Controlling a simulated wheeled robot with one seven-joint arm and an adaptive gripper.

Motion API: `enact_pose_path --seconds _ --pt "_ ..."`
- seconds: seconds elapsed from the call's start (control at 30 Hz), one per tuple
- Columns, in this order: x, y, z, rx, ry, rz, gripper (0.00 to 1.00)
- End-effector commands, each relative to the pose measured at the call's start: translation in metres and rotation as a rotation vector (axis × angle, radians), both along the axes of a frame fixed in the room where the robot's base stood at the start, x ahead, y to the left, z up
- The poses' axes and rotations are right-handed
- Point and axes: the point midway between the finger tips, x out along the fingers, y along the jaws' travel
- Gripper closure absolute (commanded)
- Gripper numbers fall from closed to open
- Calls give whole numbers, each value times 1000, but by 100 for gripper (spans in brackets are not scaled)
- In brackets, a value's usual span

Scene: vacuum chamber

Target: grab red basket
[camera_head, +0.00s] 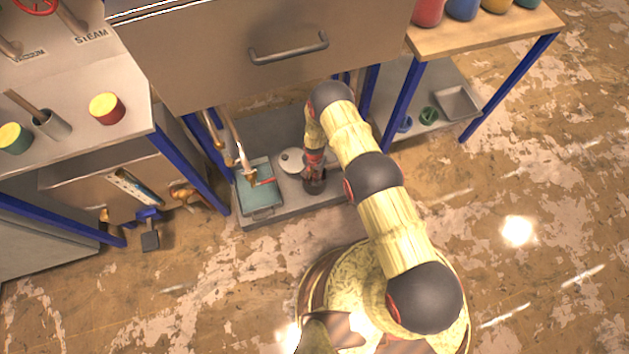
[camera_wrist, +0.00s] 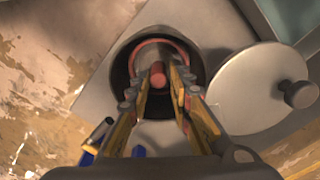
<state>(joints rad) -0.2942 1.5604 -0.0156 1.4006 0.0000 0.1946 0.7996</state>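The red basket (camera_wrist: 158,43) shows in the wrist view as a thin red rim inside a dark round pot (camera_wrist: 122,72). A short red handle (camera_wrist: 158,76) stands up near its middle. My gripper (camera_wrist: 161,74) is over the pot, with its two fingertips on either side of the handle. The fingers look open, with small gaps beside the handle; firm contact is not visible. In the head view my gripper (camera_head: 314,178) points down at the pot (camera_head: 315,187) on the low grey shelf, and the basket is mostly hidden.
A round grey lid (camera_wrist: 262,88) with a knob lies right of the pot in the wrist view. A teal tray (camera_head: 260,188) and a pipe with a brass tap (camera_head: 247,172) are left of it in the head view. A metal cabinet (camera_head: 250,45) overhangs the shelf (camera_head: 290,205).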

Motion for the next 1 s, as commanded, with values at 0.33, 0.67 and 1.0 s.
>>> enact_pose_path --seconds 0.33,0.67,1.0 --pt "-3 -1 -45 0 1 0 79" --pt "-3 -1 -43 0 1 0 86" --pt "-3 -1 -43 0 1 0 100"
